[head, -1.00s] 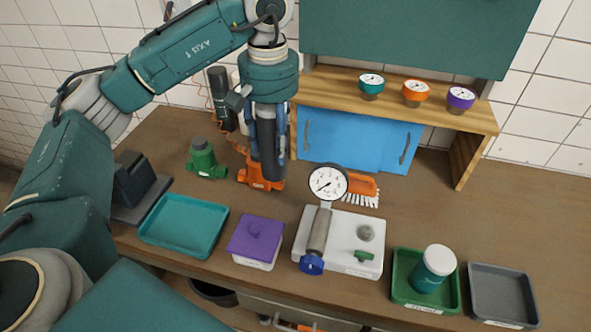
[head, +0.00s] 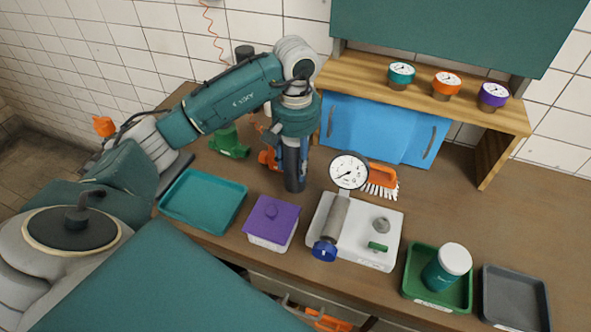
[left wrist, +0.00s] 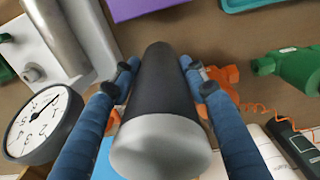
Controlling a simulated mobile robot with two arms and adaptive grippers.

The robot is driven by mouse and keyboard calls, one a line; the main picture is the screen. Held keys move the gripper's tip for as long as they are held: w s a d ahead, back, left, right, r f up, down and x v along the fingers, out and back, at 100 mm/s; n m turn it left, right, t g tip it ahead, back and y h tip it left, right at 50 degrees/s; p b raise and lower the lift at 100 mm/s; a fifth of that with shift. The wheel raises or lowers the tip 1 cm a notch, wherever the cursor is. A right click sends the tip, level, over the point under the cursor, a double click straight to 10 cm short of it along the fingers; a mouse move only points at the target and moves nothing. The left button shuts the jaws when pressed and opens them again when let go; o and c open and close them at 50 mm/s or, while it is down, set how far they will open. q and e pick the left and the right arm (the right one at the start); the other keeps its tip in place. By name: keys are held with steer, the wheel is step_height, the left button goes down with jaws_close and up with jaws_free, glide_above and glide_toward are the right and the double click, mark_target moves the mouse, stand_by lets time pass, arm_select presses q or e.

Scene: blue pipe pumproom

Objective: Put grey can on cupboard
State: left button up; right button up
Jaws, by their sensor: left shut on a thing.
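The grey can (head: 294,168) is a dark grey cylinder, held about upright beneath my left gripper (head: 290,142). In the left wrist view, the can (left wrist: 160,95) lies between the two blue fingers of my left gripper (left wrist: 156,70), its pale grey end towards the camera. The gripper is shut on it. I cannot tell whether its lower end touches the workbench. The cupboard (head: 378,130) has blue doors and a wooden top (head: 420,88), and stands at the back, right of the can. My right gripper is not in view.
A dial gauge (head: 348,170) rises from a white block right of the can. A purple-lidded box (head: 271,213) stands in front.

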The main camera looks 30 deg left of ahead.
mark_target(296, 174)
arm_select(q)
step_height(296, 174, down, 4)
steer(key=shift+f+p, duration=0.1)
steer(key=shift+p, duration=0.45)
steer(key=shift+f+b, duration=0.15)
steer(key=shift+b, duration=0.15)
steer(key=o, duration=1.4)
steer(key=shift+o, duration=0.3)
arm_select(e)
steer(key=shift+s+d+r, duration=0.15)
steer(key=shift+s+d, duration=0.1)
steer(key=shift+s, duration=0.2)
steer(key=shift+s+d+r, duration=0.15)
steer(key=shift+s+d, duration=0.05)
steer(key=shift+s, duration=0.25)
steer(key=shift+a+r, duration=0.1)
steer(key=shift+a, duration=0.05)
